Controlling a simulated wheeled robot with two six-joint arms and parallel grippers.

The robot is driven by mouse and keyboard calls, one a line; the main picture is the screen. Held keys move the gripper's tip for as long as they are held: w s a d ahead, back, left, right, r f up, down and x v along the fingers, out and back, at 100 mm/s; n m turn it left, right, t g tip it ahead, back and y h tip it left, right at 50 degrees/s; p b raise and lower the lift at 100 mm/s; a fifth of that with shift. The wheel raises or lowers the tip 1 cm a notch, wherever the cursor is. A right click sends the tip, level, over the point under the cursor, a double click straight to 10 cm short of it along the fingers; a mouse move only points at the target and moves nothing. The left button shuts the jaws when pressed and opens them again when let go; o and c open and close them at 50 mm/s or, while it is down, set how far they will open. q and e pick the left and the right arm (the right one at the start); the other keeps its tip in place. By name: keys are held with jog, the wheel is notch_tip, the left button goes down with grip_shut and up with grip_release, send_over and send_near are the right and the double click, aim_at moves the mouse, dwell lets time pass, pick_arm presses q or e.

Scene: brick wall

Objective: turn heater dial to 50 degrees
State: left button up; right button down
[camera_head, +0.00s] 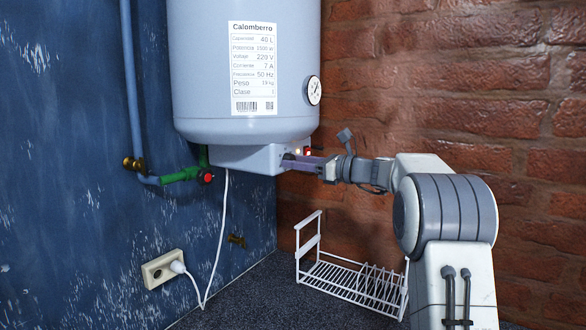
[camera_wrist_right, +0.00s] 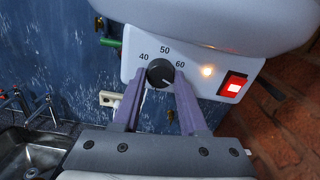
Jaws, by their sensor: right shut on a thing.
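The white water heater (camera_head: 245,75) hangs at the corner, with a control box (camera_head: 240,158) under it. In the right wrist view the black heater dial (camera_wrist_right: 160,72) sits on the box (camera_wrist_right: 200,68) below the printed marks 40, 50 and 60. A small pale mark on the dial's lower right side looks like its pointer, but it is too small to be sure. My right gripper (camera_head: 289,161) reaches the box from the right; in the wrist view its purple fingers (camera_wrist_right: 160,78) are shut on the dial, one on each side. My left gripper is in neither view.
A lit red switch (camera_wrist_right: 233,84) and a glowing lamp (camera_wrist_right: 208,71) sit right of the dial. A white dish rack (camera_head: 350,285) stands on the dark counter below. A green valve pipe (camera_head: 183,174), white cord (camera_head: 222,230) and wall socket (camera_head: 162,270) are left.

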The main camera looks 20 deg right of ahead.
jog(key=shift+d+f+n+b, duration=0.1)
jog(key=shift+n+b, duration=6.85)
jog(key=shift+n, duration=4.15)
jog(key=shift+c, duration=2.2)
grip_release()
jog(key=shift+r, duration=0.2)
